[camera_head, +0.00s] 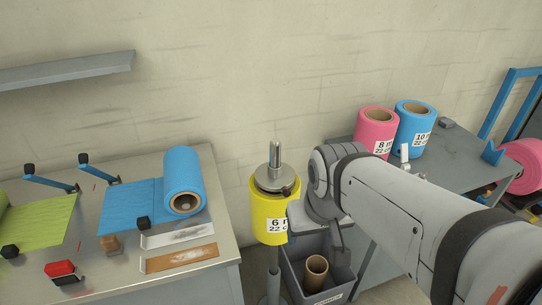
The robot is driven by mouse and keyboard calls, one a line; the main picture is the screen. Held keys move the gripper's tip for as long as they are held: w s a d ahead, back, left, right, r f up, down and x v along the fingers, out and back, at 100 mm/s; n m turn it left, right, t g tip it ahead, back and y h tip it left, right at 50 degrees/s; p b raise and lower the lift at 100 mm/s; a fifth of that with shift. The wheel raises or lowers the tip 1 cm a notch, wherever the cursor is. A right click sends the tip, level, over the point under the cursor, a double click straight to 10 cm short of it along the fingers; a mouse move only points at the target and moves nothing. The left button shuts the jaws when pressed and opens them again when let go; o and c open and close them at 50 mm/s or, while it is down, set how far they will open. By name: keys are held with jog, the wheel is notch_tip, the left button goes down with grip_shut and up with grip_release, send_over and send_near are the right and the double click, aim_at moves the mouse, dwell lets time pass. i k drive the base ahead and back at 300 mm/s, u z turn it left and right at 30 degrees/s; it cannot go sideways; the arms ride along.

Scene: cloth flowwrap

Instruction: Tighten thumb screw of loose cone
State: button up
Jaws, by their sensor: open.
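A yellow roll (265,212) labelled "6" stands upright on a vertical stand, left of my arm. A round metal cone (274,178) sits on top of the roll, around a bright steel shaft. A small dark bump on the cone's right front looks like the thumb screw (287,191); its details are too small to tell. My gripper (341,246) hangs low at the end of my arm, right of the yellow roll and above a grey bin, apart from the cone. It is open, its fingers small and partly hidden in this view.
The grey bin (290,276) holds a cardboard core (315,270). A left table (215,234) carries a blue roll (183,180), green cloth and tools. A right table (437,172) carries pink (376,128) and blue (416,125) rolls. Wall space above the cone is clear.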

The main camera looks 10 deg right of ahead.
aim_at(286, 192)
jog(key=u, duration=1.15)
jog(key=k, duration=1.7)
jog(key=z, duration=1.25)
jog(key=i, duration=1.05)
jog(key=z, duration=0.05)
